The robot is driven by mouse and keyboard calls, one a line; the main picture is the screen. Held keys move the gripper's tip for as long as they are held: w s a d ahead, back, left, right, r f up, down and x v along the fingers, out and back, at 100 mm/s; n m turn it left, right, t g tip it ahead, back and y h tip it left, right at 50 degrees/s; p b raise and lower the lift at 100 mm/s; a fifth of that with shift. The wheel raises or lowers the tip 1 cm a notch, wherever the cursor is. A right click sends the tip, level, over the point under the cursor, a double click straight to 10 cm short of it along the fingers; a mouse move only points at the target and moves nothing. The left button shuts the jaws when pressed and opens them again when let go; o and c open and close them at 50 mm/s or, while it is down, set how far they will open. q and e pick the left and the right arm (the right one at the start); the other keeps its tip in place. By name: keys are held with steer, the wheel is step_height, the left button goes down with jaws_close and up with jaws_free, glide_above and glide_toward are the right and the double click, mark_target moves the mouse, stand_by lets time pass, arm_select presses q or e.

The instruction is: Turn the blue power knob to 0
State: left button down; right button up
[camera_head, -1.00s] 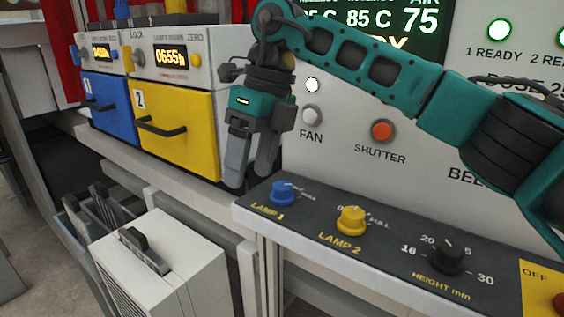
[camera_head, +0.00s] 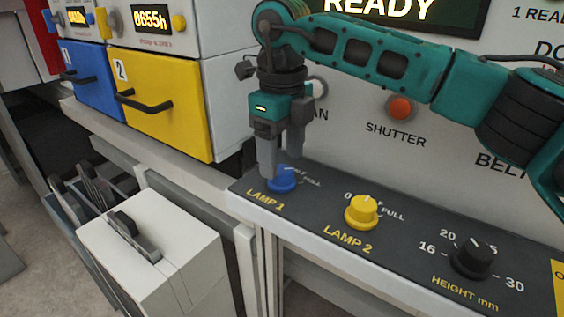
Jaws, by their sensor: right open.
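The blue knob (camera_head: 283,180), marked LAMP 1, sits at the left end of the dark sloped control panel (camera_head: 318,213). My right gripper (camera_head: 281,168) points down over it, its fingers open. One finger is to the left of the knob and overlaps its edge in the picture; the other is behind it, to the right. I cannot tell whether either finger touches the knob. The scale by the knob is partly legible, with FULL at its right; its 0 mark and pointer are not clear. My left gripper is not in view.
A yellow LAMP 2 knob (camera_head: 362,211) and a black height knob (camera_head: 474,257) stand further right on the panel. A yellow drawer (camera_head: 160,105) and white box (camera_head: 150,250) are at left.

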steer(key=shift+f, duration=0.95)
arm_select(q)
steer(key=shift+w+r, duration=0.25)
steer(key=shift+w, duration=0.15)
arm_select(e)
steer(key=shift+f, duration=0.2)
steer(key=c, duration=1.1)
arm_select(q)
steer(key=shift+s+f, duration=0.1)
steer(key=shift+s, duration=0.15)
arm_select(e)
steer(key=shift+o, duration=0.2)
